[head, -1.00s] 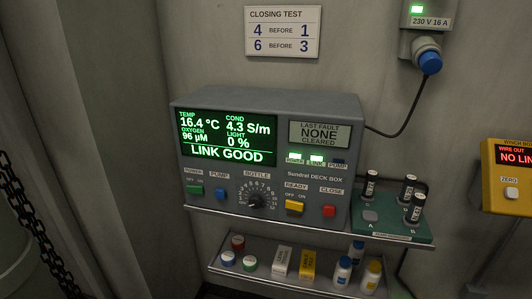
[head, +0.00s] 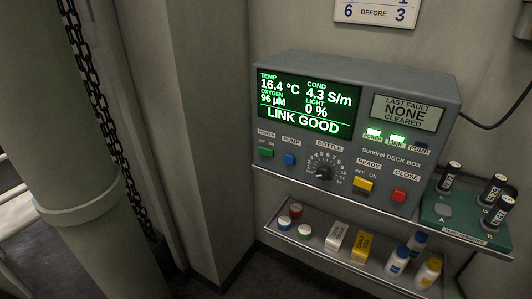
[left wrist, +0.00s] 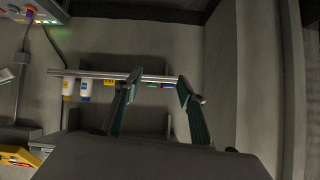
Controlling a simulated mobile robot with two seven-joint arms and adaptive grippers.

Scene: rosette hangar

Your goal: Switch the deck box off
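The grey deck box (head: 380,77) stands on a shelf against the wall in the head view. Its lit screen (head: 308,104) reads LINK GOOD with 16.4 °C. The POWER and LINK lamps (head: 397,139) glow green, and the PUMP lamp (head: 421,147) is dark. The green POWER switch (head: 265,152) is at the lower left of the front, under OFF and ON marks; its position is too small to tell. My left gripper (left wrist: 160,82) is open and empty in the left wrist view, facing a lower shelf rail, apart from the box. My right gripper is not in view.
A blue pump button (head: 289,159), a dial (head: 322,172), a yellow READY switch (head: 362,185) and a red CLOSE button (head: 399,196) share the front. The lower shelf (head: 285,235) holds caps, cartons and bottles. A pillar (head: 75,150) and chain (head: 95,95) stand left.

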